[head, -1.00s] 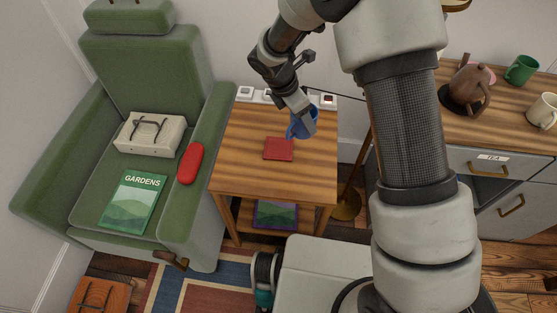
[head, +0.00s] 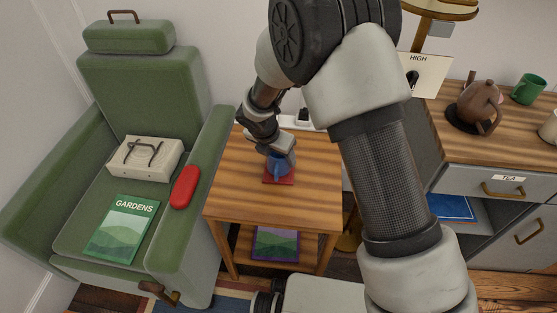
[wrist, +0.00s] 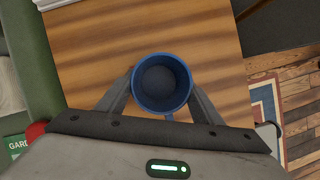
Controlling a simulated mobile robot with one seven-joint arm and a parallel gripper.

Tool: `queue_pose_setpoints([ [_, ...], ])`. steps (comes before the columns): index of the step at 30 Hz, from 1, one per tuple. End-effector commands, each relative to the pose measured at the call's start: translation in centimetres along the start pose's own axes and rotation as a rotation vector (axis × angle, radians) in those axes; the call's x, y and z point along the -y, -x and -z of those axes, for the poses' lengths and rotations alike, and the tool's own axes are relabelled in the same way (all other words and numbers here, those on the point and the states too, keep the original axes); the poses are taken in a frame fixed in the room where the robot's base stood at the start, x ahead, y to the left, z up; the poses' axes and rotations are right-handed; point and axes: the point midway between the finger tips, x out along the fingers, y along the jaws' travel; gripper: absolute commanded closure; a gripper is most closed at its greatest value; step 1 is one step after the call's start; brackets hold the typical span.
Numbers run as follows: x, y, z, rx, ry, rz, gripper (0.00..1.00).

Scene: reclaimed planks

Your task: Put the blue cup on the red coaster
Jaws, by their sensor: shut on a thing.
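The blue cup (head: 281,165) is upright at the red coaster (head: 283,182) on the wooden side table. In the head view the cup covers most of the coaster, and a red strip shows in front of it. I cannot tell whether the cup's base touches the coaster. My gripper (head: 277,152) is shut on the cup. In the wrist view its fingers lie on either side of the cup (wrist: 162,84), which looks empty. The coaster is hidden there.
The side table (head: 240,190) is clear in front of the coaster. A green armchair (head: 140,75) with a red case (head: 184,187) on its arm stands at the left. A counter (head: 470,155) with a brown teapot (head: 478,103) and a green mug (head: 528,89) is at the right.

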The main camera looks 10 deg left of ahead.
Motion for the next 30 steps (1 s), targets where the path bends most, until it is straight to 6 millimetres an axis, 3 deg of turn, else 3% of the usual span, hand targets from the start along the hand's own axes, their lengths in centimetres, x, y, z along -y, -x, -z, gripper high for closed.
queue_pose_setpoints([
  [2,-0.1,-1.0,0.4,0.001,0.0,0.0,0.7],
  [12,0.0,-1.3,0.5,0.001,-0.001,-0.001,0.7],
  [13,0.0,-1.2,0.5,0.0,-0.001,0.0,0.37],
  [16,0.0,-1.2,0.5,0.0,-0.001,0.0,0.21],
  [25,0.0,-1.0,0.4,0.0,-0.001,0.0,0.21],
  [30,-0.1,0.8,0.2,0.001,-0.002,-0.001,0.21],
])
